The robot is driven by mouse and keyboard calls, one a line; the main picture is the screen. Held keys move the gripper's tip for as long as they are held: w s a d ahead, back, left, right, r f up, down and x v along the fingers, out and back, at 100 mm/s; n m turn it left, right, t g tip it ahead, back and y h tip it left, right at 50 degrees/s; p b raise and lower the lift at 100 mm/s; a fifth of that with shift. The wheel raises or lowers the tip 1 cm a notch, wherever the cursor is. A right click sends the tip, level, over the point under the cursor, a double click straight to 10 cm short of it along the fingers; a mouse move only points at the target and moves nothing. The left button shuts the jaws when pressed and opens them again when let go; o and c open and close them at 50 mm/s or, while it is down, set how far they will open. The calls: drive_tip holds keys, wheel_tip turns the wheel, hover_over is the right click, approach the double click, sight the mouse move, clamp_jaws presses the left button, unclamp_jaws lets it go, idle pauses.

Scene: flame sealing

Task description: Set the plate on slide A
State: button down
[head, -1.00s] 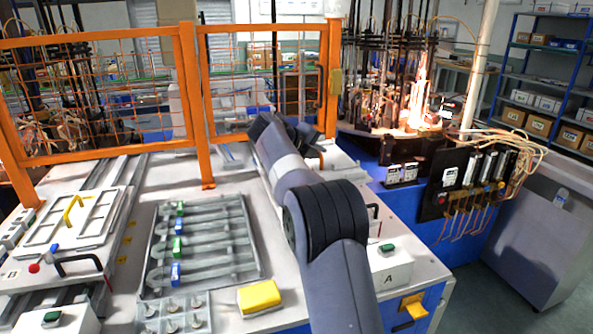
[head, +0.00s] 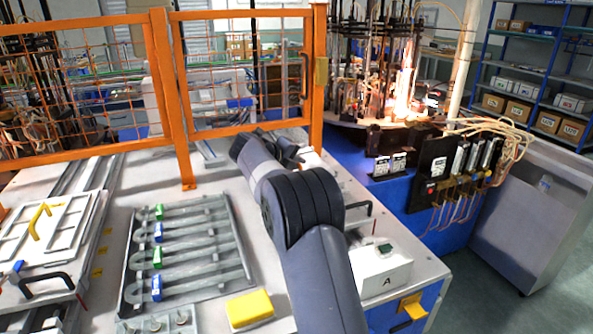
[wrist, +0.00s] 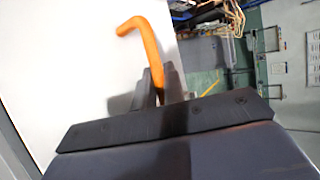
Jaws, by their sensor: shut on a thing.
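My gripper (wrist: 156,88) is shut on the orange handle (wrist: 143,42) in the wrist view. A broad white surface (wrist: 75,55) lies behind the handle; it looks like the plate, but its join to the handle is not clear. In the head view my arm covers most of the gripper and the plate. Slide A is mostly hidden behind my arm; its white box marked A (head: 382,272) and a black handle (head: 362,222) show to the right of the arm.
An orange mesh fence (head: 185,110) stands behind the table. A rack of glass tubes (head: 190,250), a yellow block (head: 250,308) and another plate with a yellow handle (head: 50,235) lie left of my arm. A lit burner machine (head: 400,85) stands at the back right.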

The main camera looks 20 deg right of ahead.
wheel_tip(320, 180, down, 2)
drive_tip(key=c, duration=1.5)
unclamp_jaws()
drive_tip(key=shift+f, duration=0.1)
drive_tip(key=b+v, duration=0.1)
drive_tip(key=v, duration=1.1)
drive_tip(key=p+x, duration=0.1)
drive_tip(key=x, duration=1.1)
